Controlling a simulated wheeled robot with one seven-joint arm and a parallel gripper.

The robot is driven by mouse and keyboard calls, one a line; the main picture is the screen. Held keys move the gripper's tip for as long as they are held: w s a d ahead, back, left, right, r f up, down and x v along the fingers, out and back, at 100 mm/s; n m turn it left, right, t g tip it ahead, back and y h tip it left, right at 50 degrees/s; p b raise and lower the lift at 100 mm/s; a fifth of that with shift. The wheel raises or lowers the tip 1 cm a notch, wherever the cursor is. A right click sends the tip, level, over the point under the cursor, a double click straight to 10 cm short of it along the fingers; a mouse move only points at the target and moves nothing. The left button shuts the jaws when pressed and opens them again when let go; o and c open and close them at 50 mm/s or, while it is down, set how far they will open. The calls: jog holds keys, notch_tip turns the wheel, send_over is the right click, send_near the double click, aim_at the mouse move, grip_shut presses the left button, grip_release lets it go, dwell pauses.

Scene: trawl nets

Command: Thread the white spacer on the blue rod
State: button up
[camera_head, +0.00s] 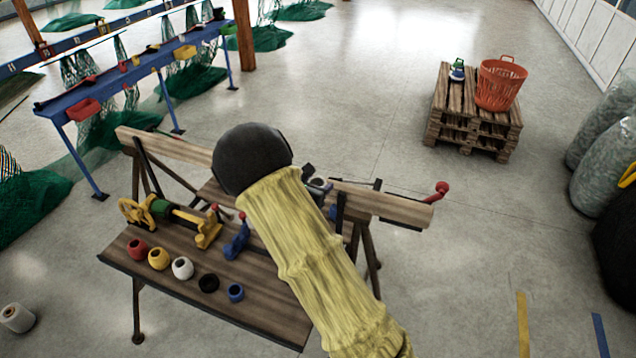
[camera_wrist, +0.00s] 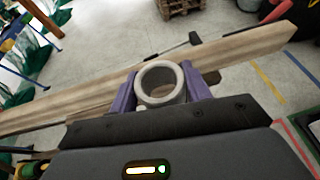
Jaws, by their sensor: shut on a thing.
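My gripper (camera_wrist: 160,90) is shut on a pale, off-white ring, the white spacer (camera_wrist: 164,101), held between its two purple fingers with the hole facing the camera. In the head view my gripper (camera_head: 318,185) is partly hidden behind my yellow-sleeved arm, over the bench's back beam. Another white ring (camera_head: 182,268) lies on the bench between a yellow ring (camera_head: 159,259) and a black ring (camera_head: 208,283). A blue stand (camera_head: 237,241) with a red tip stands left of my arm. I cannot clearly make out a blue rod; my arm hides part of the bench.
The wooden bench (camera_head: 255,305) also carries a red ring (camera_head: 138,249), a blue ring (camera_head: 235,292) and a yellow and green device (camera_head: 172,218). A wooden beam (camera_wrist: 235,47) crosses behind the gripper. A pallet (camera_head: 460,140) with an orange basket (camera_head: 501,84) stands farther back on open floor.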

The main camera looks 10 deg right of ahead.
jog(key=shift+s+a+f+b, duration=0.1)
jog(key=shift+s+f+b, duration=0.15)
jog(key=shift+f, duration=0.55)
jog(key=shift+w+f+b, duration=0.2)
jog(key=shift+f+b, duration=0.45)
jog(key=shift+f, duration=0.4)
jog(key=shift+s+f+b, duration=0.2)
jog(key=shift+f+b, duration=0.15)
jog(key=shift+b, duration=0.15)
jog(key=shift+w+f+b, duration=0.1)
jog(key=shift+f+b, duration=1.25)
jog(key=shift+b, duration=0.05)
jog(key=o, duration=1)
jog(key=shift+o, duration=0.2)
jog(key=b+v, duration=0.5)
jog(key=v, duration=1.2)
